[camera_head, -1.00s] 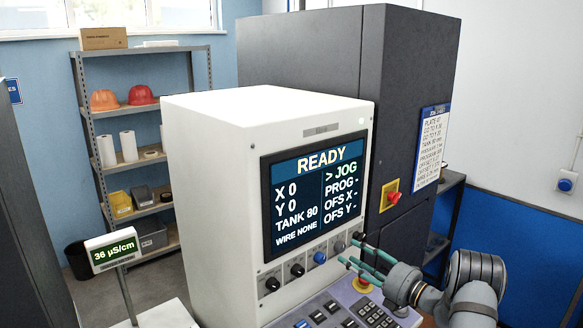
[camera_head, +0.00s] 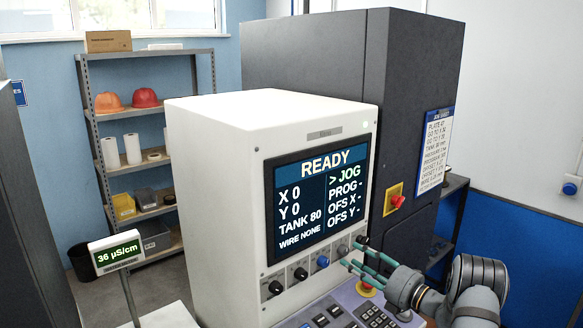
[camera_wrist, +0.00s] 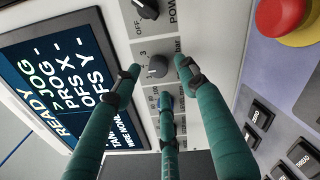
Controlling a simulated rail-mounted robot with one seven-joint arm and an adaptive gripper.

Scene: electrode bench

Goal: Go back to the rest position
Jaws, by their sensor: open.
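Whether a finger touches the panel or the knob cannot be told. The console screen (camera_head: 318,200) reads READY, X 0, Y 0, TANK 80, WIRE NONE, with the arrow at JOG.
A red stop button (camera_wrist: 285,15) on a yellow base and a keypad (camera_head: 372,314) lie close to the fingers. A dark cabinet (camera_head: 300,60) with a red switch (camera_head: 397,201) stands behind. A conductivity display (camera_head: 116,252) and a shelf (camera_head: 150,55) are at left.

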